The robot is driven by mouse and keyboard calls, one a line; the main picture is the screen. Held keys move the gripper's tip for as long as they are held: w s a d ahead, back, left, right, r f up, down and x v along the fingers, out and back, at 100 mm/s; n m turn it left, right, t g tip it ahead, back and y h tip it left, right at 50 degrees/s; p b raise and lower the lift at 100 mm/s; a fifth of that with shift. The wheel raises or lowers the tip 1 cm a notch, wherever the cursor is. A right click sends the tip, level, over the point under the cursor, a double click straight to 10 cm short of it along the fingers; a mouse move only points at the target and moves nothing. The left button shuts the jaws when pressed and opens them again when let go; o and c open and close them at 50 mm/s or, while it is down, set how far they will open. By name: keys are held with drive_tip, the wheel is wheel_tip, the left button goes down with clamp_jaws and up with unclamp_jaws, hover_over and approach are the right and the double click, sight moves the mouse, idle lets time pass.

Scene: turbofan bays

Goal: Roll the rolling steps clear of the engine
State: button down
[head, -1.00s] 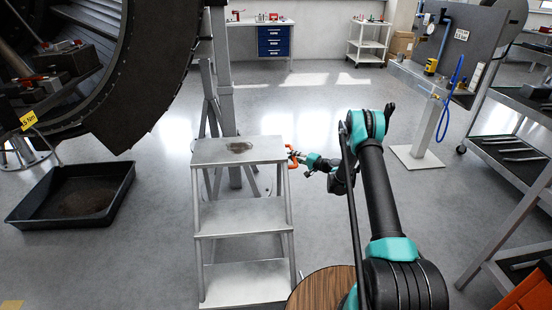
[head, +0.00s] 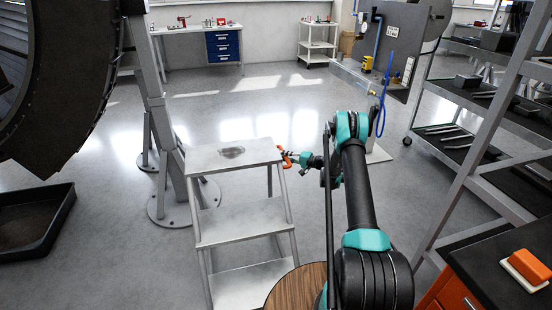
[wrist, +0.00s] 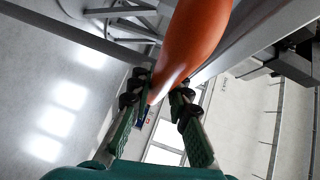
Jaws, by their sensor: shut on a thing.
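The rolling steps (head: 240,219) are a grey metal three-tread stand in the middle of the head view, with a dark stain on the top tread. An orange handle (head: 283,159) sticks out at the right of the top tread. My gripper (head: 291,158) is at that handle, on the right side of the steps. In the wrist view the orange handle (wrist: 188,45) runs between my two fingers, which are closed on it. The engine (head: 60,80) is a large dark round casing at the upper left, apart from the steps. The steps' feet are cut off or hidden below.
A grey stand post (head: 150,90) with round floor plates is close behind the steps' left side. A black drip tray (head: 35,225) lies at left. Shelving (head: 480,150) and an orange cabinet (head: 455,298) line the right. Open floor (head: 255,100) lies beyond the steps.

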drive_tip(key=shift+w+d, duration=0.25)
drive_tip(key=shift+d, duration=0.7)
drive_tip(key=c, duration=1.4)
unclamp_jaws()
drive_tip(key=shift+a, duration=0.1)
drive_tip(key=v, duration=1.2)
drive_tip(key=shift+s, duration=0.1)
